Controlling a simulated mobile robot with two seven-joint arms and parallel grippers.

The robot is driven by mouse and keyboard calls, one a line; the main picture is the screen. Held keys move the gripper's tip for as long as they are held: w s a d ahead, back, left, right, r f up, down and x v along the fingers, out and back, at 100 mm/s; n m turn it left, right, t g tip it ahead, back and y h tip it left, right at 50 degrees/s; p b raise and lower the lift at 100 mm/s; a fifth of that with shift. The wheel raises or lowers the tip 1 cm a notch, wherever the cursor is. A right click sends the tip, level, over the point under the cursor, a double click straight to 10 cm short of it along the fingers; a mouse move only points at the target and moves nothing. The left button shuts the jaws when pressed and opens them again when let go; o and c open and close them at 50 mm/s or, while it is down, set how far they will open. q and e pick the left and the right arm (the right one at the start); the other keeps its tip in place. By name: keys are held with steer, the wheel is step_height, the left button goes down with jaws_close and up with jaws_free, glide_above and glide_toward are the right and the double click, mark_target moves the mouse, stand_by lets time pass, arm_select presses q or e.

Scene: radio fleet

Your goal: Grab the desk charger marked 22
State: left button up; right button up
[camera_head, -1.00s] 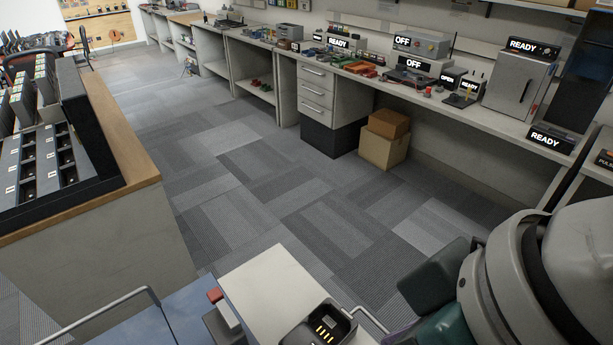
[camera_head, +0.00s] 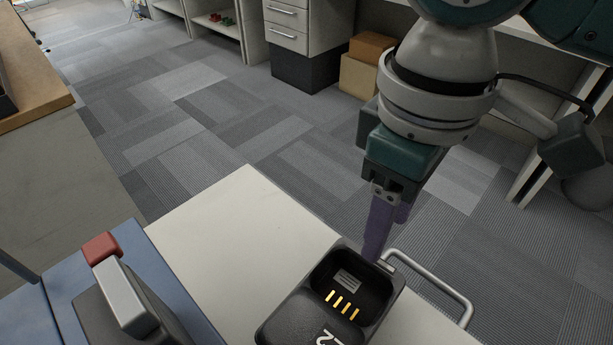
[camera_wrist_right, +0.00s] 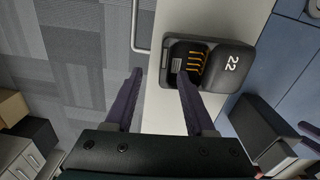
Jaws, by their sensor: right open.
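The desk charger marked 22 (camera_head: 300,325) is a black cradle with an empty pocket and gold contacts. My right gripper (camera_head: 381,245) points down at the charger's pocket end. In the right wrist view the right gripper's (camera_wrist_right: 158,80) purple fingers are apart, one over the charger's pocket edge and one outside it. Contact cannot be told. Purple tips at that view's right edge look like my left gripper (camera_wrist_right: 309,135); its opening is unclear.
A metal rail handle (camera_head: 440,285) runs along the surface's edge beside the charger. A grey block with a red end (camera_head: 115,285) stands at lower left by a blue panel. Cardboard boxes (camera_head: 365,65) sit on the floor under the far bench. Carpet beyond is open.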

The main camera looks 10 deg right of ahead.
mark_target(334, 313)
arm_select(q)
steer(key=shift+s+f+b, duration=0.1)
steer(key=shift+f+b, duration=0.65)
steer(key=shift+f, duration=0.15)
arm_select(e)
steer(key=f, duration=0.7)
steer(key=shift+s+a, duration=0.2)
steer(key=shift+s, duration=0.15)
steer(key=shift+c, duration=0.3)
steer(key=shift+r, duration=0.1)
jaws_close()
